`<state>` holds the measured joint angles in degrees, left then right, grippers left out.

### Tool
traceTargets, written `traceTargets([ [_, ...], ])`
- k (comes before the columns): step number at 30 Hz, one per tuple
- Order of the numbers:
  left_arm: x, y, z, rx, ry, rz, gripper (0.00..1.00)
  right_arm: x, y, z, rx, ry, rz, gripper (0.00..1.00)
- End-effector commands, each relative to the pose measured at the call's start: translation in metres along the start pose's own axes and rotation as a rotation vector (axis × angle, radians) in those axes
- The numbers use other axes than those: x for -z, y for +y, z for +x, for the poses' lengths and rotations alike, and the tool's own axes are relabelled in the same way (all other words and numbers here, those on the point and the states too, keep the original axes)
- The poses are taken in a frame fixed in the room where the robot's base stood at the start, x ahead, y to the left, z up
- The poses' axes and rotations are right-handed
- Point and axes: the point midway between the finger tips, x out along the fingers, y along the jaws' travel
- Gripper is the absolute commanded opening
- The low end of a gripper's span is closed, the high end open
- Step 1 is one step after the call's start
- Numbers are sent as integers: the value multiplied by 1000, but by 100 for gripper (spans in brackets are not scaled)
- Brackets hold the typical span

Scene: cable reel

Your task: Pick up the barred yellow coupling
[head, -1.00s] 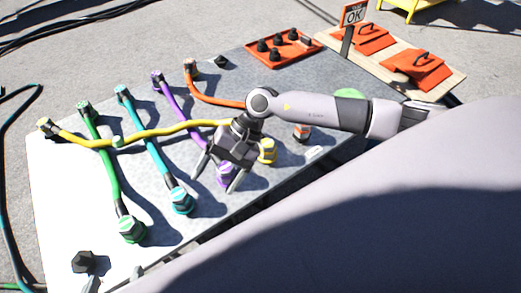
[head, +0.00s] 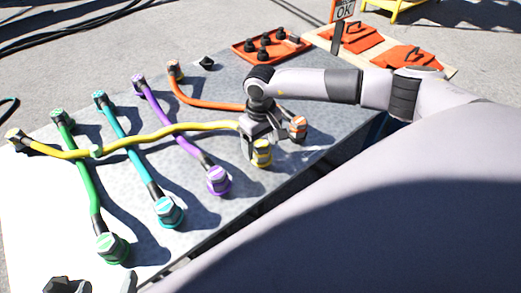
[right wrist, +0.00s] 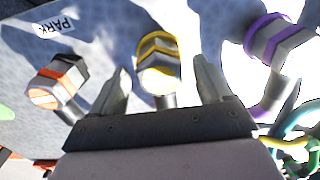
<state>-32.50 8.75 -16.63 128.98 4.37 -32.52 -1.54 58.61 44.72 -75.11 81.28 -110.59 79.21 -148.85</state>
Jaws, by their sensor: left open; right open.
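The yellow coupling (head: 261,153) stands at the right end of the yellow cable on the grey board. In the right wrist view it shows yellow bands on a pale body (right wrist: 158,62), with its lower part hidden. My right gripper (head: 268,140) is open above it. In the right wrist view the coupling appears between the two spread fingers, with gaps on both sides. The yellow cable's other end (head: 15,138) lies at the far left. My left gripper (head: 107,284) is open at the bottom edge, mostly cut off.
The orange coupling (head: 297,128) stands close to the right gripper; the purple coupling (head: 218,181) is on its other side. Teal (head: 168,212) and green (head: 112,247) couplings stand nearer. The yellow cable crosses the others. An orange tray (head: 242,51) with black caps is at the back.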

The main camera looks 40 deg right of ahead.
Motion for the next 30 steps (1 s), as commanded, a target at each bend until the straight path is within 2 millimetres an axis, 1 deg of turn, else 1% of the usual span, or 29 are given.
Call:
traceTargets([
  [1, 0, 1, 2, -5, 4, -6, 83, 0, -1, 6, 1, 0, 0, 79],
  [2, 0, 1, 2, -7, 4, -8, 83, 0, -1, 7, 1, 1, -1, 79],
  [8, 1, 2, 1, -8, 5, -9, 83, 0, -1, 6, 2, 2, -1, 79],
  [9, 1, 2, 1, -8, 5, -9, 83, 0, -1, 6, 2, 2, -1, 66],
  [11, 1, 2, 1, -8, 5, -9, 83, 0, -1, 6, 2, 2, -1, 46],
  [12, 1, 2, 1, -7, 5, -9, 83, 0, -1, 6, 2, 2, -1, 33],
  [13, 1, 2, 1, -7, 5, -9, 83, 0, -1, 6, 2, 2, -1, 23],
  [14, 1, 2, 1, -7, 5, -9, 83, 0, -1, 6, 2, 2, -1, 17],
  [23, 2, 1, 1, -6, 6, -7, 83, 1, -1, 3, 3, 4, 0, 17],
  [26, 4, 1, 0, -4, 6, -3, 83, 2, -1, -2, 3, 5, 0, 17],
  [29, 6, 0, -1, 3, 7, 7, 83, 2, 0, -13, 2, 6, 0, 17],
  [30, 8, -1, -2, 8, 6, 13, 83, 2, 0, -20, 2, 7, -1, 17],
])
